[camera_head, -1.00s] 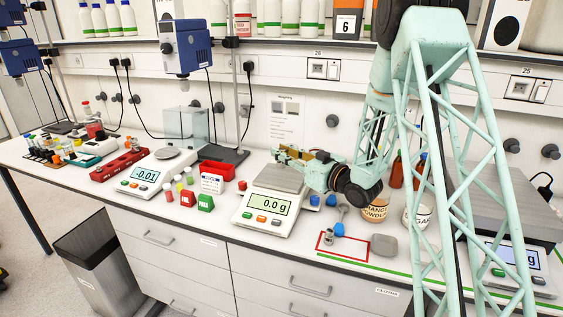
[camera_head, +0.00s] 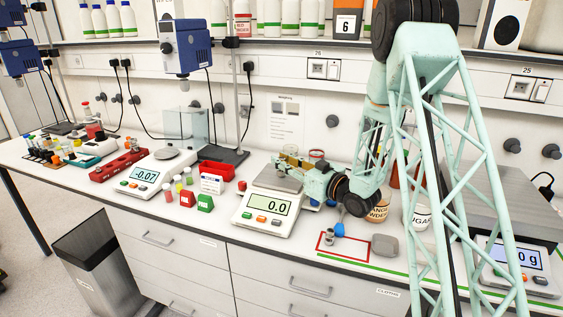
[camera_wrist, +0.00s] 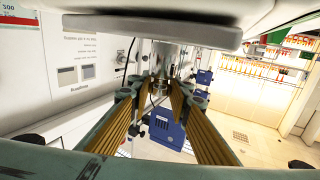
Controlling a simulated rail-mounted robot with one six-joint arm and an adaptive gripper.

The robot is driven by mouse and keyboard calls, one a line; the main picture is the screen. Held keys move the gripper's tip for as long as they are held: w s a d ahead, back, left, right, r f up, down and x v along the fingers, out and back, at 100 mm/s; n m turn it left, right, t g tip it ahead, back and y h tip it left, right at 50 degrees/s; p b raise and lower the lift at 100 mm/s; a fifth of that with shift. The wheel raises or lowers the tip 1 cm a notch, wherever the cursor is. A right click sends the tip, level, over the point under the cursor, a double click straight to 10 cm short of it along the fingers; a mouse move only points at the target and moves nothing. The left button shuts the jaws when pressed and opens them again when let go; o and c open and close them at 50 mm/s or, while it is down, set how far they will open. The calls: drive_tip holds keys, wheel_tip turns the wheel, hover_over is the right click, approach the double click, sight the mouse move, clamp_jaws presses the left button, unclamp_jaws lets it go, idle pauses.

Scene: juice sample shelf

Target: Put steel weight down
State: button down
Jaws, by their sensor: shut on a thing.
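My gripper (camera_head: 284,162) is at the rear of the middle balance (camera_head: 264,213), over or just behind its steel pan (camera_head: 277,181). In the wrist view my gripper (camera_wrist: 160,92) has its gold-padded fingers closed in on a shiny metal cylinder, the steel weight (camera_wrist: 167,60). The weight is hard to make out in the head view, where the fingers hide it. I cannot tell whether it touches the pan. The middle balance's display reads 0.0.
A red-outlined rectangle (camera_head: 343,254) with a small grey object (camera_head: 329,240) lies in front, beside a grey block (camera_head: 385,245). Labelled tubs (camera_head: 377,212) stand right of the balance. Small red and green boxes (camera_head: 205,202) and a second balance (camera_head: 150,180) are left.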

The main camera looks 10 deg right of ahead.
drive_tip(key=shift+f, duration=0.1)
drive_tip(key=c, duration=2.4)
unclamp_jaws()
drive_tip(key=shift+p+v, duration=0.55)
drive_tip(key=shift+v, duration=5.45)
drive_tip(key=shift+a+r, duration=0.1)
drive_tip(key=shift+r, duration=0.15)
